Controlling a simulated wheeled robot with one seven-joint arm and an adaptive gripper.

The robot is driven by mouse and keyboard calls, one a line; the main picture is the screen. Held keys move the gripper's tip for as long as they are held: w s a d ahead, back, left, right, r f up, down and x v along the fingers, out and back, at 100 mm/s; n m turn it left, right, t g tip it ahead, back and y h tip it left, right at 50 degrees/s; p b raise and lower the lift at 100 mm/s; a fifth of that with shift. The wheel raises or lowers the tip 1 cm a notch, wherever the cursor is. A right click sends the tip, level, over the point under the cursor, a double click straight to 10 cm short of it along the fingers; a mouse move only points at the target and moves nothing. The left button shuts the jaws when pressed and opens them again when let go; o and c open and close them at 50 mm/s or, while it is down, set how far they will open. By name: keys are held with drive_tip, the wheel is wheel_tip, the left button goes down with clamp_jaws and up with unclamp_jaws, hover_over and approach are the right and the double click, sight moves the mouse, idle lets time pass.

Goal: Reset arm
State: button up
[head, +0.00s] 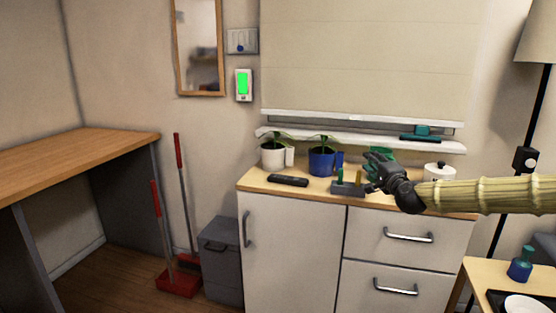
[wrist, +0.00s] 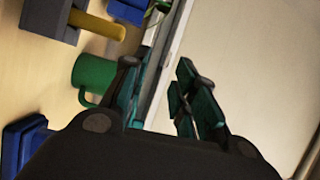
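My gripper (head: 376,160) is above the right part of the cabinet top, in front of the window sill. In the wrist view its two teal fingers (wrist: 166,80) stand apart with nothing held between them; it is open. A green mug (wrist: 94,74) is beside the left finger in the wrist view; in the head view the gripper overlaps that area. A grey holder (head: 347,189) with upright coloured pegs stands just left of the gripper. Its yellow peg (wrist: 98,24) also shows in the wrist view.
The cabinet (head: 292,245) also bears a dark bar (head: 288,181), a white pot (head: 273,157), a blue pot (head: 321,161) and a white canister (head: 439,173). A teal object (head: 422,133) lies on the sill. A wooden desk (head: 70,155) stands left; the floor between is partly clear.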

drive_tip(key=s+a+f+n+g+y, duration=0.15)
drive_tip(key=s+a+f, duration=0.3)
drive_tip(key=f, duration=0.45)
drive_tip(key=s+a+f+n+g, duration=0.25)
drive_tip(key=s+a+f, duration=0.2)
drive_tip(key=f, duration=0.55)
drive_tip(key=s+a+f+n+g, duration=0.1)
drive_tip(key=s+a+f+g, duration=0.15)
drive_tip(key=a+f, duration=0.45)
drive_tip(key=s+a+f+n+g, duration=0.2)
drive_tip(key=s+f+n+g, duration=0.25)
drive_tip(key=s+f, duration=1.7)
drive_tip(key=s+d+f+n+g+h, duration=0.2)
drive_tip(key=s+d+f, duration=0.1)
drive_tip(key=s, duration=0.8)
drive_tip(key=s+d+f+n+g+h, duration=0.1)
drive_tip(key=s+d+f+g, duration=0.25)
drive_tip(key=s, duration=0.75)
drive_tip(key=s+d+f+n+g+h, duration=0.2)
drive_tip(key=s+d+f, duration=0.2)
drive_tip(key=s, duration=0.7)
wheel_tip(320, 180, up, 18)
drive_tip(key=p, duration=1.8)
drive_tip(key=shift+w+a+r, duration=0.15)
drive_tip(key=shift+a, duration=0.05)
drive_tip(key=shift+y, duration=0.25)
